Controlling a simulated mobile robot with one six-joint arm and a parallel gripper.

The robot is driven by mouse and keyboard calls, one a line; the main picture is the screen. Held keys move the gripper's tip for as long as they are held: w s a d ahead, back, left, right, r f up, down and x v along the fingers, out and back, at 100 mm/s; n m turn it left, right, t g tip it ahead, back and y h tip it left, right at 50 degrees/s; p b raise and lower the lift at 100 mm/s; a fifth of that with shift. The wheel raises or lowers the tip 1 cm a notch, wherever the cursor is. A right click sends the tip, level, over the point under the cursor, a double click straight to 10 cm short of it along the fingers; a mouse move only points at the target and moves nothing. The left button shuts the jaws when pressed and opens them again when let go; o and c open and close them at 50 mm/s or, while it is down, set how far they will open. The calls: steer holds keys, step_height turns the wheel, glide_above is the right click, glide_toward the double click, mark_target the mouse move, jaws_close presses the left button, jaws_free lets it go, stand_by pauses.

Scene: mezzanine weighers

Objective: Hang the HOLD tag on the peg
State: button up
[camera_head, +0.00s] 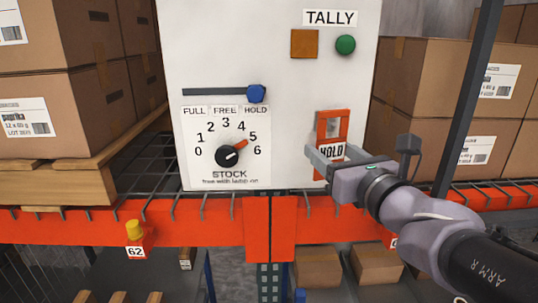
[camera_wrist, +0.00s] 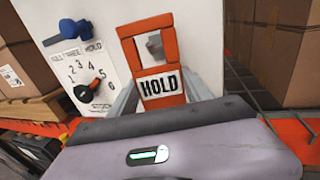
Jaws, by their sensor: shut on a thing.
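The HOLD tag (camera_head: 320,170) is an orange-red frame with a square window on top and a white HOLD label below. It stands upright at the white panel's lower right. My gripper (camera_head: 327,153) is shut on the tag's lower part, one finger on each side, as the wrist view (camera_wrist: 160,93) also shows. A grey piece, which looks like the peg (camera_head: 332,128), shows inside the tag's window, and also in the wrist view (camera_wrist: 154,47). I cannot tell whether the tag is around the peg or still in front of it.
The white panel (camera_head: 215,50) carries a blue slider knob (camera_head: 256,93) at HOLD, a black dial (camera_head: 230,155) turned near 5, an orange square (camera_head: 304,43) and a green button (camera_head: 345,44). Cartons (camera_head: 425,95) flank it. An orange beam (camera_head: 200,226) runs below.

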steer(key=shift+w, duration=0.7)
steer(key=shift+w+f+b, duration=0.5)
steer(key=shift+f+b, duration=0.15)
steer(key=shift+b, duration=0.1)
steer(key=shift+f+b, duration=0.15)
steer(key=shift+b, duration=0.15)
steer(key=o, duration=1.3)
steer(key=shift+s, duration=0.1)
steer(key=shift+o, duration=0.6)
steer(key=shift+a, duration=0.35)
steer(key=shift+d, duration=0.1)
